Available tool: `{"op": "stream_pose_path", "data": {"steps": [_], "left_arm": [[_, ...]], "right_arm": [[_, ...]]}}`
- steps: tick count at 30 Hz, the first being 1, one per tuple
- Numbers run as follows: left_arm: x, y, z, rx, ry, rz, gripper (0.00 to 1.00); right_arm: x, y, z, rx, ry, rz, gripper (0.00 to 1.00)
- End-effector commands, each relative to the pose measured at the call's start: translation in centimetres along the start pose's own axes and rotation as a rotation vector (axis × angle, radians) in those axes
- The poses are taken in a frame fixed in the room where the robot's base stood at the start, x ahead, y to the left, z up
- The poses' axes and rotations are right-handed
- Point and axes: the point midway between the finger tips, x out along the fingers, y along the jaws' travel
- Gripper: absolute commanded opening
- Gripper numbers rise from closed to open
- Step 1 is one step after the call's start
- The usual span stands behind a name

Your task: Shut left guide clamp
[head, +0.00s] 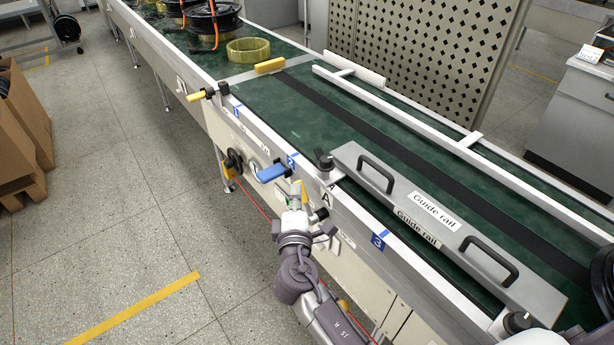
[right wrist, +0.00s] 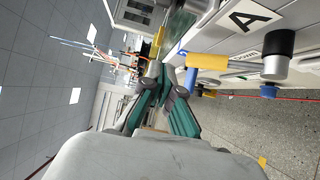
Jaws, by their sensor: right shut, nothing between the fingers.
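The guide rail (head: 425,215), a grey bar with two black handles, lies along the near side of the green conveyor. At its left end, by the label A, is the left guide clamp with a black knob (head: 323,159) on top. A yellow lever (head: 304,193) and a black-ended fitting (head: 320,214) stick out of the conveyor side below it. In the right wrist view the yellow lever (right wrist: 207,61) and black end (right wrist: 280,45) are at the upper right. My right gripper (head: 294,204) is shut and empty, close beside the yellow lever; contact is unclear. It also shows in the right wrist view (right wrist: 160,82). My left gripper is out of view.
A blue lever (head: 271,173) by marker 2 and a yellow-handled clamp (head: 204,94) by marker 1 stick out farther along the conveyor side. Another black knob (head: 517,321) is at the rail's right end. The floor (head: 130,220) left of the conveyor is free.

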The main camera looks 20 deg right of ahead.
Motion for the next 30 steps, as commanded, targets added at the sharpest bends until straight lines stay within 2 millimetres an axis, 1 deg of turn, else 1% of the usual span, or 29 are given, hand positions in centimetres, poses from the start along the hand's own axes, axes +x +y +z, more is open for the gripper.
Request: {"op": "stream_pose_path", "data": {"steps": [5,16,17,18,22,25,30], "left_arm": [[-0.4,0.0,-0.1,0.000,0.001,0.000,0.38],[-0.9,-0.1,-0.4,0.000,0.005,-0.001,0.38],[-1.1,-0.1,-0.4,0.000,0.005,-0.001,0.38],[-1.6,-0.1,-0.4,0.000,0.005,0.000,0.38],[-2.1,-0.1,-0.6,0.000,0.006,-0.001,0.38],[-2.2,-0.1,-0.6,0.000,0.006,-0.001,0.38],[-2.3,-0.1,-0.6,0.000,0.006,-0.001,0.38]], "right_arm": [[2.1,0.3,0.1,-0.002,-0.002,0.004,0.00],[9.9,0.2,0.1,-0.002,-0.001,0.002,0.00],[10.3,0.2,0.3,-0.003,-0.002,0.001,0.00],[10.2,0.2,1.3,-0.005,-0.004,-0.001,0.00],[10.6,0.2,2.9,-0.001,-0.002,0.000,0.00],[10.7,0.1,3.6,-0.001,-0.001,-0.001,0.00],[10.8,0.0,3.9,0.001,0.000,-0.001,0.00]]}}
